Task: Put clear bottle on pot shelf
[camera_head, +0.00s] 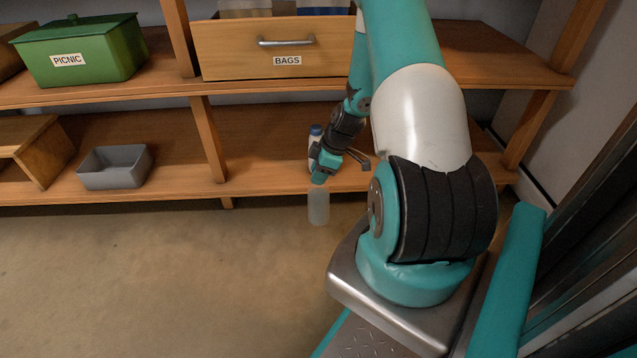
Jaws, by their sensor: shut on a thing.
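My gripper (322,178) points down in front of the lower shelf, shut on the clear bottle (318,208). The bottle is a pale, see-through grey cylinder that hangs roughly upright below the fingers. Its top is hidden by the gripper. In the picture it lies over the floor, just below the front edge of the lower shelf (266,188). I cannot tell which shelf is the pot shelf, as no label for it shows.
A white bottle with a blue cap (315,131) stands behind my gripper, partly hidden. A grey bin (115,168) and a wooden box (38,152) are at left. Above are a green PICNIC box (85,50) and a BAGS drawer (270,48). Wooden posts divide the shelves.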

